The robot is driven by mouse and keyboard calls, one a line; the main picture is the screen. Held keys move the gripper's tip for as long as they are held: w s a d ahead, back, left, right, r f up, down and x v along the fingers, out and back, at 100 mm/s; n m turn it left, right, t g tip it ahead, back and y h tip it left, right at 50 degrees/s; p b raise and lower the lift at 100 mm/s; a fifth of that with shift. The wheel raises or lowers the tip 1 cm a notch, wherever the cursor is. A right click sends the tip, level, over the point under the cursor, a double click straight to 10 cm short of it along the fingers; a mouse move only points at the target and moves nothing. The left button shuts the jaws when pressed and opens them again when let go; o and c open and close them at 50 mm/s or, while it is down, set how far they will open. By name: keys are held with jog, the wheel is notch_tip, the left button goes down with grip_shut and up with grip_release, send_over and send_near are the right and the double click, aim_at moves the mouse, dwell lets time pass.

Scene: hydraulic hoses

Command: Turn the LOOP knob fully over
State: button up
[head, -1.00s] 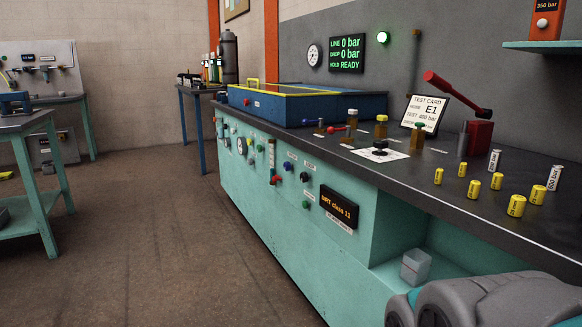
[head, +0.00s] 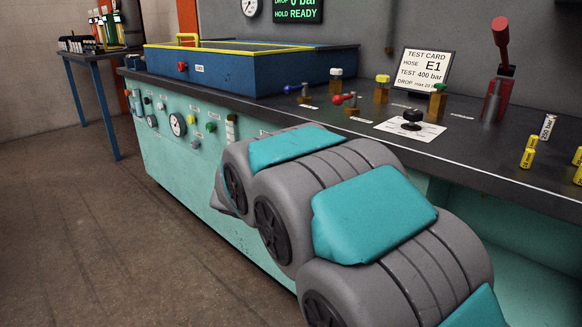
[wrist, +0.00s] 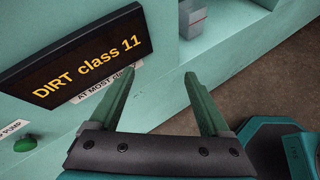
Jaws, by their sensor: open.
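I cannot make out the LOOP knob; the panel labels in the head view are too small to read. A green button (wrist: 25,143) shows at the left edge. The gripper is not visible in the head view.
On the bench top (head: 450,160) stand a blue tank (head: 250,72) with a yellow rim, valves, a black knob (head: 412,116) on a white plate, a test card (head: 422,70) and a red lever (head: 501,40). The floor (head: 80,220) at left is clear.

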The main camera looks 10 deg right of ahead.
jog(key=w+a+r+n+t+h, duration=0.35)
jog(key=w+a+n+t, duration=0.65)
jog(key=w+a, duration=0.8)
jog(key=w+d+n+g, duration=0.1)
jog(key=w+d, duration=0.5)
jog(key=d, duration=0.1)
jog(key=shift+d+r+y+b, duration=0.3)
jog(key=shift+d+r+y, duration=0.05)
jog(key=shift+c, duration=0.2)
grip_shut()
